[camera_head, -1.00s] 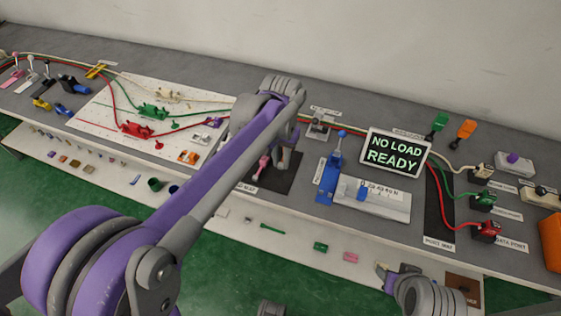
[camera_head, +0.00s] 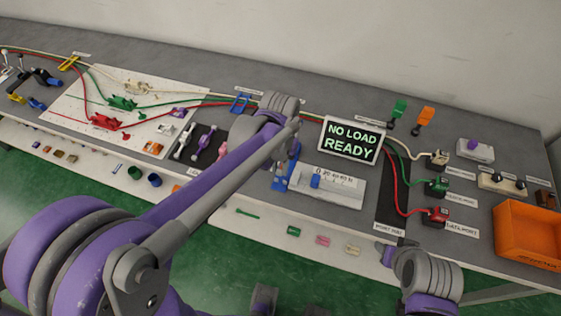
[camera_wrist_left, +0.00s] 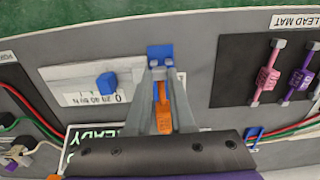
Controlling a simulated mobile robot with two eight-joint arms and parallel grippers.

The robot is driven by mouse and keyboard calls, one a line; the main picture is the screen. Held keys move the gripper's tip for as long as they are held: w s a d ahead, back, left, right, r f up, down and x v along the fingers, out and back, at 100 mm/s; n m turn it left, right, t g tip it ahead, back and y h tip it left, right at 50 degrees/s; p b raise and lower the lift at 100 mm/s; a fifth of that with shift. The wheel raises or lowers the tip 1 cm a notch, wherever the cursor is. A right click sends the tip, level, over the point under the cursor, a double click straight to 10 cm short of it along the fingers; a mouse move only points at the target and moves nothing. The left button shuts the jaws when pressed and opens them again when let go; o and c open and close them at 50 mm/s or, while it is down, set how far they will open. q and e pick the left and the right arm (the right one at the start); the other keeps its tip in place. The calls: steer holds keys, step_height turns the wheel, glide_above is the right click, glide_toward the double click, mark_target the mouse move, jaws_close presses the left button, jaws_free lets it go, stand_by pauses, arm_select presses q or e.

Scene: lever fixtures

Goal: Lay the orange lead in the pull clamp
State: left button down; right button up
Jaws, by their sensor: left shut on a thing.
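The orange lead (camera_wrist_left: 162,108) is in the left wrist view, between the two fingers of my left gripper (camera_wrist_left: 160,82), which is shut on it. The blue pull clamp (camera_wrist_left: 160,52) is just beyond the fingertips, in line with the lead. I cannot tell whether the lead touches the clamp. In the head view the clamp (camera_head: 280,183) stands at the left end of the force gauge (camera_head: 330,186), partly behind my left arm. The left fingertips and the lead are hidden there.
A lead mat (camera_wrist_left: 232,75) with pink and purple leads lies beside the clamp. The "NO LOAD READY" screen (camera_head: 350,140) stands behind the gauge. Red, green and white cables run along the bench. An orange bin (camera_head: 528,238) is at the right.

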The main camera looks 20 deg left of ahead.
mark_target(279, 170)
arm_select(q)
steer(key=shift+a, duration=0.1)
arm_select(e)
steer(key=shift+a, duration=0.1)
arm_select(q)
steer(key=shift+f, duration=0.1)
arm_select(e)
steer(key=shift+f, duration=0.15)
arm_select(q)
steer(key=shift+f+b, duration=1.05)
steer(key=shift+f, duration=0.35)
arm_select(e)
steer(key=shift+s+f, duration=0.2)
steer(key=shift+f, duration=0.4)
steer(key=shift+s+f, duration=0.2)
steer(key=shift+f, duration=0.35)
arm_select(q)
steer(key=shift+f, duration=0.15)
arm_select(e)
steer(key=shift+f, duration=0.1)
arm_select(q)
steer(key=shift+f+b, duration=0.5)
arm_select(e)
steer(key=shift+s+f, duration=0.1)
steer(key=shift+f, duration=0.35)
arm_select(q)
steer(key=shift+f, duration=0.25)
arm_select(e)
steer(key=shift+f, duration=0.15)
